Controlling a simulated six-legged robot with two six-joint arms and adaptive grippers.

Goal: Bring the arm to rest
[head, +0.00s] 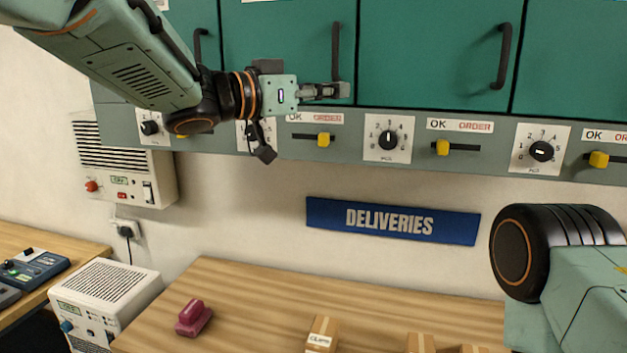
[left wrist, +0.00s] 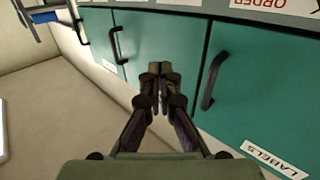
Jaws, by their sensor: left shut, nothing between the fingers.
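Green cabinets (head: 428,50) with dark handles hang above a grey strip of dials (head: 388,139) and yellow sliders. A blue DELIVERIES sign (head: 392,221) is on the wall. The wooden table (head: 250,290) below bears a pink object (head: 193,318) and several small cartons (head: 321,335).

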